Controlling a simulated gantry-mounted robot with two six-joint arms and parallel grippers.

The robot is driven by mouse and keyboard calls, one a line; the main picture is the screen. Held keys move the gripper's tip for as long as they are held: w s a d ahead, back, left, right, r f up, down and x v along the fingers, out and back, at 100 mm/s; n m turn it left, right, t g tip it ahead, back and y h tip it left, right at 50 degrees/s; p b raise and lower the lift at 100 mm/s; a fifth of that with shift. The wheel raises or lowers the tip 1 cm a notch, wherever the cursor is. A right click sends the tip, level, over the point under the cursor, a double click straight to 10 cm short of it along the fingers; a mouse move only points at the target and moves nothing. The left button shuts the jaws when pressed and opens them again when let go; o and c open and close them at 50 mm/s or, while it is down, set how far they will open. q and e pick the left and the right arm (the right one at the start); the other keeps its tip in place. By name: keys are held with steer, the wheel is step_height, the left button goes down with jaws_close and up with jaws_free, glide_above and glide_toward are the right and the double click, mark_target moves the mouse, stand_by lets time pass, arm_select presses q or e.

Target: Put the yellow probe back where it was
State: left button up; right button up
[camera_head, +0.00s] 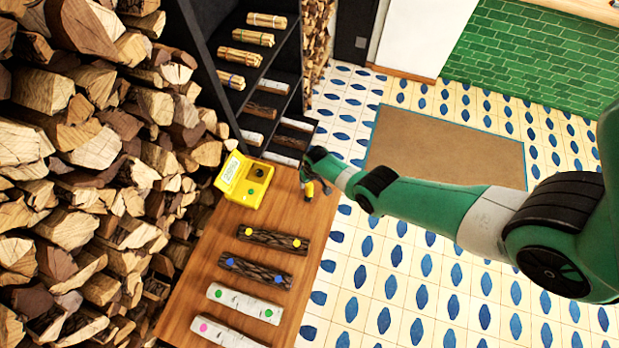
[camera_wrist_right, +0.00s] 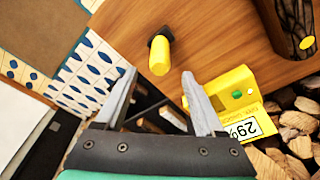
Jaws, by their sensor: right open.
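The yellow probe (camera_head: 309,189), a short yellow cylinder with a black end, is at the right edge of the wooden bench. In the right wrist view the probe (camera_wrist_right: 160,56) has its yellow end towards me, just beyond and between my fingertips. My right gripper (camera_head: 306,171) is open and empty above it; its two spread fingers (camera_wrist_right: 159,78) show in the wrist view. The yellow meter box (camera_head: 262,190), its raised lid reading 29%, stands left of the gripper, with a dark round spot on its top. The box (camera_wrist_right: 236,88) also shows beside the right finger. My left gripper is out of view.
Several logs with coloured dots, such as a dark one (camera_head: 272,239) and a white one (camera_head: 245,303), lie on the bench (camera_head: 215,262) nearer me. Stacked firewood (camera_head: 75,215) lines the left. A dark shelf (camera_head: 225,45) stands behind.

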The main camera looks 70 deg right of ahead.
arm_select(q)
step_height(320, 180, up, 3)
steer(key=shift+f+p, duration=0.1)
steer(key=shift+p, duration=0.6)
arm_select(e)
steer(key=shift+s+a+r, duration=0.1)
steer(key=shift+r, duration=0.55)
steer(key=shift+s+a+r, duration=0.1)
steer(key=shift+r, duration=0.5)
